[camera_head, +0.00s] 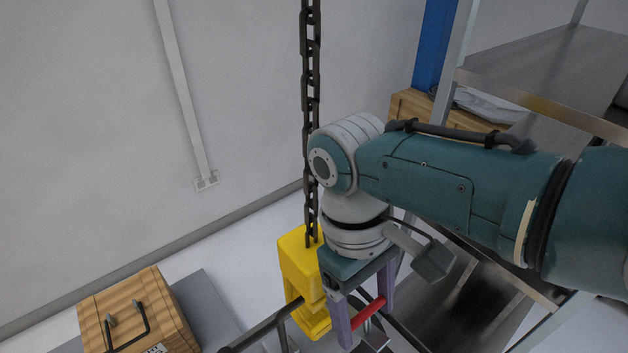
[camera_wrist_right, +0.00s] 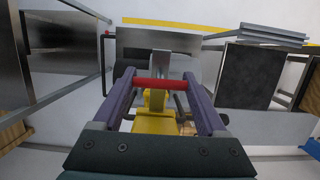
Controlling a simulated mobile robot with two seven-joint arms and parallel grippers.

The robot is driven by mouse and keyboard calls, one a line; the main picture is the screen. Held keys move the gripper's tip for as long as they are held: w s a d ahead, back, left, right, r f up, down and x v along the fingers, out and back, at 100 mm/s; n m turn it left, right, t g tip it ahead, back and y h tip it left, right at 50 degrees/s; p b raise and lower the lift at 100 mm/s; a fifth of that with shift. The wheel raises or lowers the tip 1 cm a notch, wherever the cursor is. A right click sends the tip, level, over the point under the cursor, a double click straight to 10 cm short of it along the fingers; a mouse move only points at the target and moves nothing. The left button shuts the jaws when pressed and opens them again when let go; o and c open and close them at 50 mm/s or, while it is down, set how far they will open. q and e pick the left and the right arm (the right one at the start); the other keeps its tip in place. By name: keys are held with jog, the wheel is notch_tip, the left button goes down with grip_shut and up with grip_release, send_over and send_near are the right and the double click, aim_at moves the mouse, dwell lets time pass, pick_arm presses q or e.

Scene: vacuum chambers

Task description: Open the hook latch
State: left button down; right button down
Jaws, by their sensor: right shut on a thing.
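A yellow hook block (camera_head: 298,262) hangs on a dark chain (camera_head: 311,110) in the head view. Its lower part is partly behind my right gripper. My right gripper (camera_head: 366,318) is just to the right of the block, its purple fingers pointing down. It is shut on a red bar (camera_head: 371,308), which spans between the fingers. The red bar (camera_wrist_right: 153,84) also shows across the fingertips in the wrist view, in front of the yellow block (camera_wrist_right: 155,125). I cannot tell how the bar joins the hook's latch. My left gripper is not in view.
A wooden crate (camera_head: 150,305) with dark handles stands at the lower left. Metal shelving (camera_head: 560,75) and a blue post (camera_head: 434,45) stand at the right. Dark rods (camera_head: 262,331) run beside the bottom of the hook block. The wall side at left is clear.

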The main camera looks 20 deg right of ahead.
jog(key=shift+d+f, duration=0.1)
grip_release()
jog(key=d+v, duration=0.1)
jog(key=v, duration=0.9)
jog(key=shift+a+p, duration=0.45)
jog(key=shift+a, duration=0.05)
